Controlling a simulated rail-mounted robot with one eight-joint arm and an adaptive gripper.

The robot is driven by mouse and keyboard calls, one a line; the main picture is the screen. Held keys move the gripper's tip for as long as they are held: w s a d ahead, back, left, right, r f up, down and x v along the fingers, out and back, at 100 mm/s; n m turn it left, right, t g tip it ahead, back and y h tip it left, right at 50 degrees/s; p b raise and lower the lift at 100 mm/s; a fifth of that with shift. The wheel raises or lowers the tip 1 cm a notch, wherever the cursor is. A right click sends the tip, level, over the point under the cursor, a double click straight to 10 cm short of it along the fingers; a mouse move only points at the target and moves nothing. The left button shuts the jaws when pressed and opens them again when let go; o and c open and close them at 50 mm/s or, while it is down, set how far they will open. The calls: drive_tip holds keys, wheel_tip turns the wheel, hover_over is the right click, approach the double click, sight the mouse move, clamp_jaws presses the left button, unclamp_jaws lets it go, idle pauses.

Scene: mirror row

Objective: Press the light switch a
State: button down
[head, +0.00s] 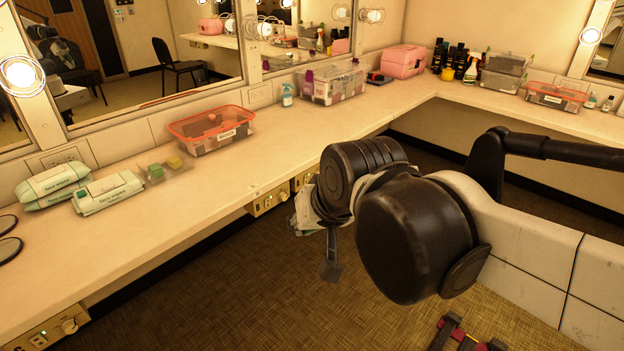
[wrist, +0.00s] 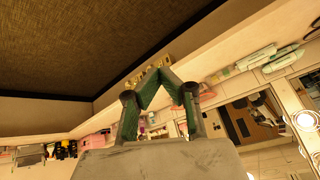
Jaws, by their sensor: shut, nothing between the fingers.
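Brass switch panels with knobs are set in the front edge of the counter in the head view. One panel (head: 268,200) is left of my gripper (head: 304,214), a second panel (head: 304,180) is just behind it, and a third (head: 52,332) is at the lower left. I cannot tell which one carries light switch a. In the wrist view, upside down, my gripper (wrist: 158,76) has its green fingers shut and empty. Brass panels (wrist: 150,74) show beyond the tips, partly hidden by the fingers. Contact with a panel cannot be made out.
The counter (head: 205,185) holds wipe packs (head: 108,193), an orange-rimmed bin (head: 212,132), a soap bottle (head: 287,96) and a clear bin (head: 332,83). Mirrors stand behind. The floor (head: 210,300) before the counter is mostly clear; a red and black object (head: 462,333) shows at the bottom.

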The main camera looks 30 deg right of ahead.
drive_tip(key=w+d+f+m+y+b, duration=0.1)
drive_tip(key=w+d+m, duration=0.35)
drive_tip(key=w, duration=0.35)
drive_tip(key=w+d+f+m+b, duration=0.25)
drive_tip(key=w+m, duration=0.35)
drive_tip(key=w, duration=0.3)
drive_tip(key=w+d+f+m+y+b, duration=0.1)
drive_tip(key=w+d+m, duration=0.4)
drive_tip(key=w, duration=0.3)
drive_tip(key=w+d+f+m+t+b, duration=0.1)
drive_tip(key=w+d+f+m, duration=0.6)
drive_tip(key=d+f, duration=0.1)
drive_tip(key=w+d+f+m+t+y+b, duration=0.1)
drive_tip(key=w+d+f+m, duration=0.5)
drive_tip(key=d+f, duration=0.3)
drive_tip(key=shift+w+d+f+m+t+b, duration=0.3)
drive_tip(key=shift+w+d+m+b, duration=0.15)
drive_tip(key=shift+d, duration=0.75)
drive_tip(key=b, duration=0.3)
approach(308, 178)
drive_tip(key=s+f+x, duration=0.1)
drive_tip(key=x, duration=0.4)
drive_tip(key=shift+w+a+r+b, duration=0.1)
drive_tip(key=shift+w+a+b, duration=0.05)
drive_tip(key=shift+w, duration=0.35)
drive_tip(key=shift+w+a+b, duration=0.15)
drive_tip(key=shift+w, duration=0.4)
